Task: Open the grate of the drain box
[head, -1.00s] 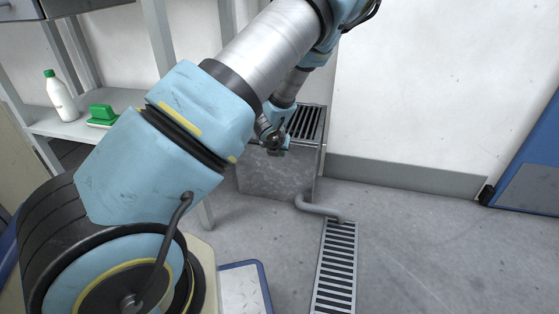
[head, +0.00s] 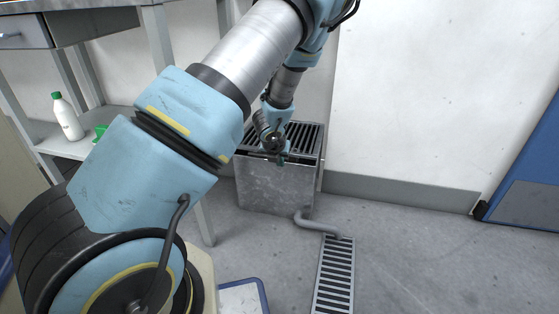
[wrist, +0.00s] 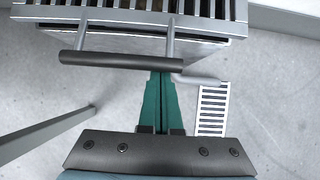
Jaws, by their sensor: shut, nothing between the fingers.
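The drain box (head: 275,190) is a grey metal box on the floor by the wall. Its slatted grate (head: 306,136) lies across the top and looks closed. In the wrist view the near edge of the grate (wrist: 120,14) crosses the top of the picture. A dark round handle bar (wrist: 110,60) stands off the front on two posts. My gripper (head: 281,159) is at the front upper edge of the box. Its green fingers (wrist: 164,84) are shut and empty. Their tips reach the right part of the bar, which covers them; I cannot tell whether they touch it.
A grey pipe (head: 317,224) runs from the box to a slotted floor drain (head: 335,275). A shelf (head: 70,147) with a white bottle (head: 67,118) stands at left. A blue cabinet (head: 530,170) is at far right. The floor right of the drain is clear.

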